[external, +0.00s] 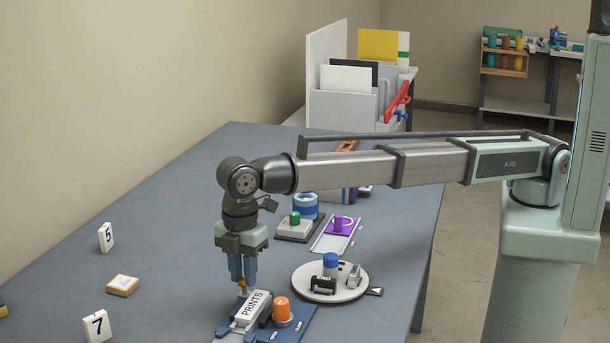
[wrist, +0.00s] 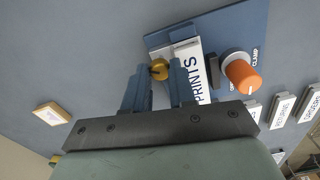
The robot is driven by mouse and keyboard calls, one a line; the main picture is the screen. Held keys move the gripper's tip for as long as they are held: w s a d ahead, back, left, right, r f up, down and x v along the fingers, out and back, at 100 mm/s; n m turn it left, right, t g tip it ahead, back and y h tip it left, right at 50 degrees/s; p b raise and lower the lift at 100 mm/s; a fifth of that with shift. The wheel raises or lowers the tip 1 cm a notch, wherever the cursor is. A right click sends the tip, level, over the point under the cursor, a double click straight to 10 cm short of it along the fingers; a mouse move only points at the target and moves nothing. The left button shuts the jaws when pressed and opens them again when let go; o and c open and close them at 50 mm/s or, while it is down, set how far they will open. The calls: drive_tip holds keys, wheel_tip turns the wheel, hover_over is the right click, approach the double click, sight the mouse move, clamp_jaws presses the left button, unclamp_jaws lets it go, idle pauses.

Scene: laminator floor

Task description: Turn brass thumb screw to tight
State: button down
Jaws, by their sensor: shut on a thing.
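In the external view the screw (external: 242,284) is mostly hidden by the fingers. My gripper (external: 243,279) points straight down over the block's far end. Its two blue fingers (wrist: 160,74) are shut on the screw, one on each side. The white block (external: 252,309) sits on a blue plate (external: 300,328). Any tight mark for the screw is not readable.
An orange knob (external: 282,308) stands on the same plate, close right of the block, by the word CLAMP in the wrist view. A round white turntable (external: 345,291) with a blue knob lies farther right.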

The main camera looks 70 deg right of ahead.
sight(243, 278)
drive_tip(key=m, duration=0.5)
drive_tip(key=shift+m, duration=0.3)
drive_tip(key=m, duration=0.5)
idle(0.4)
drive_tip(key=c, duration=0.9)
unclamp_jaws()
wheel_tip(243, 278, up, 14)
drive_tip(key=shift+f, duration=0.1)
drive_tip(key=shift+w+d+m, duration=0.1)
drive_tip(key=shift+m, duration=0.2)
